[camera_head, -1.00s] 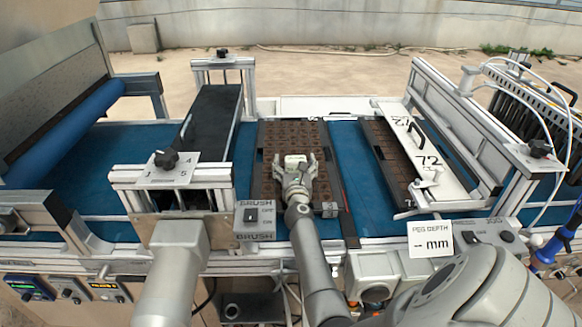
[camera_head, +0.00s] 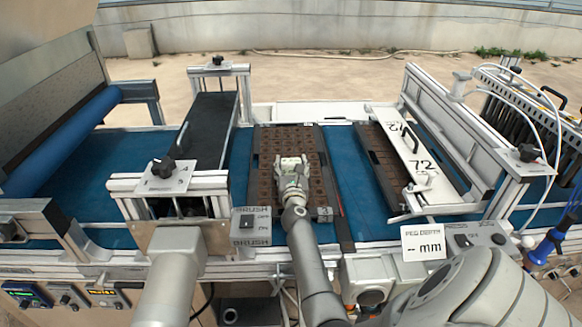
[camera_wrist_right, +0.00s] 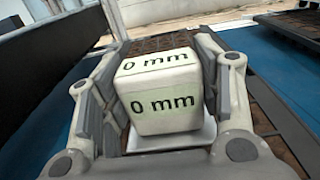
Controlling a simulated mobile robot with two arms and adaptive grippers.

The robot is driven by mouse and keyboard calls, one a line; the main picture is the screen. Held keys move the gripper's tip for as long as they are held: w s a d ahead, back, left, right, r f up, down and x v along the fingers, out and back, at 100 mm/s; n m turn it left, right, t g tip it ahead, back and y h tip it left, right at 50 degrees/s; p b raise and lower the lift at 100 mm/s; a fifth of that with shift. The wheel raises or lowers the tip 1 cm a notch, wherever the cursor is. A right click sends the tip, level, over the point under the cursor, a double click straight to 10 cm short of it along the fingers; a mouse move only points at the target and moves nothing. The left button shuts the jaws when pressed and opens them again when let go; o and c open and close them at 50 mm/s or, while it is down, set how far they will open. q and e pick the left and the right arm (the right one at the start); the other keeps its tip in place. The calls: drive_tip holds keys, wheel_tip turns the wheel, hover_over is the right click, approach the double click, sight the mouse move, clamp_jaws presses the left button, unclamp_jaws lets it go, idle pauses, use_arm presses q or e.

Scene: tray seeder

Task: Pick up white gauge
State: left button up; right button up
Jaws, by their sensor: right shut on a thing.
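The white gauge (camera_wrist_right: 165,95) is a block marked "0 mm" on two faces; it fills the middle of the right wrist view. In the head view the gauge (camera_head: 291,160) is a small pale shape at the fingertips. My right gripper (camera_head: 291,172) has its fingers on both sides of the gauge and is shut on it, over the brown seed tray (camera_head: 265,190). In the right wrist view the gripper fingers (camera_wrist_right: 165,90) press the block's left and right sides. Whether the gauge still touches the tray is hard to tell. My left gripper is not visible; only my left arm shows.
A white plate marked "72" (camera_head: 412,150) lies over another tray (camera_head: 385,170) to the right. A black-topped brush frame (camera_head: 205,130) stands to the left. The blue belt (camera_head: 350,185) is bare between the trays. A "PEG DEPTH" sign (camera_head: 424,243) stands at the front right.

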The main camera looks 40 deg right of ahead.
drive_tip(key=s+a+r+p, duration=0.3)
drive_tip(key=s+r+p, duration=0.1)
drive_tip(key=s+r, duration=0.2)
drive_tip(key=s+a+r+p, duration=0.3)
drive_tip(key=s+r+p, duration=0.2)
drive_tip(key=s, duration=0.1)
drive_tip(key=shift+s+a+r, duration=0.25)
drive_tip(key=shift+r, duration=0.15)
drive_tip(key=shift+a+f, duration=0.1)
